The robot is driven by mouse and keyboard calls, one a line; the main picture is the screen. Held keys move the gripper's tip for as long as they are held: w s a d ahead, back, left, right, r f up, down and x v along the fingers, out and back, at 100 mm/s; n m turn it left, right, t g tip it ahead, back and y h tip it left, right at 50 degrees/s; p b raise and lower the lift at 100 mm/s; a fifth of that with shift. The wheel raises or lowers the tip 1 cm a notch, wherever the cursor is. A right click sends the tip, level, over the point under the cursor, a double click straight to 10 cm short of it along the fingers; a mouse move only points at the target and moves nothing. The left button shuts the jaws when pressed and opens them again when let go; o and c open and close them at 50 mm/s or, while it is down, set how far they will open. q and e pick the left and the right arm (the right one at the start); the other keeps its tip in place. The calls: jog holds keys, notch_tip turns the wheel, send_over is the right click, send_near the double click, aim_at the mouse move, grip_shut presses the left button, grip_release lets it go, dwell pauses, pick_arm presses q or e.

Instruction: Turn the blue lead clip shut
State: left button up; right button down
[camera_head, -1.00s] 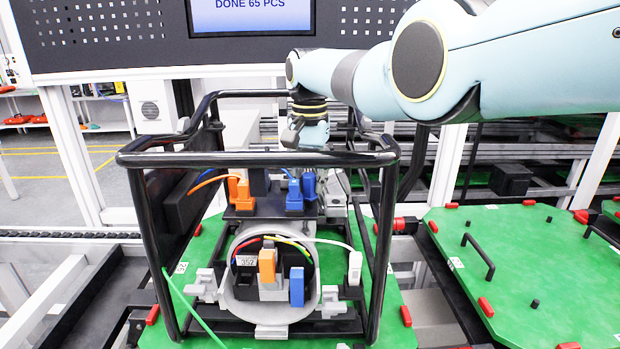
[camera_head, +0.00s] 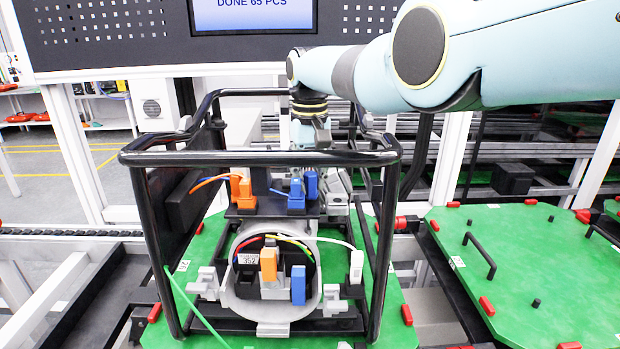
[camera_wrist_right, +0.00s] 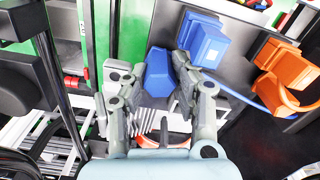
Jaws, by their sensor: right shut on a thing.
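The blue lead clip (camera_head: 311,184) is on the black bracket of the motor unit, at the right behind a blue connector (camera_head: 297,195). In the right wrist view the clip (camera_wrist_right: 157,72) lies between my right gripper's fingers (camera_wrist_right: 153,76), and the blue connector (camera_wrist_right: 207,45) is just right of the right finger. In the head view my right gripper (camera_head: 311,134) reaches down inside the black tube frame, its fingertips partly hidden by the frame's top bar. It is shut on the clip. My left gripper is not in view.
The black tube frame (camera_head: 260,158) encloses the unit. Orange connectors (camera_head: 241,190) stand left of the blue ones, and an orange (camera_head: 268,264) and a blue lever (camera_head: 298,285) sit lower in the round housing. A green pallet (camera_head: 530,260) lies at the right.

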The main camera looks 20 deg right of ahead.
jog(key=shift+r, duration=0.1)
jog(key=c, duration=1.1)
grip_release()
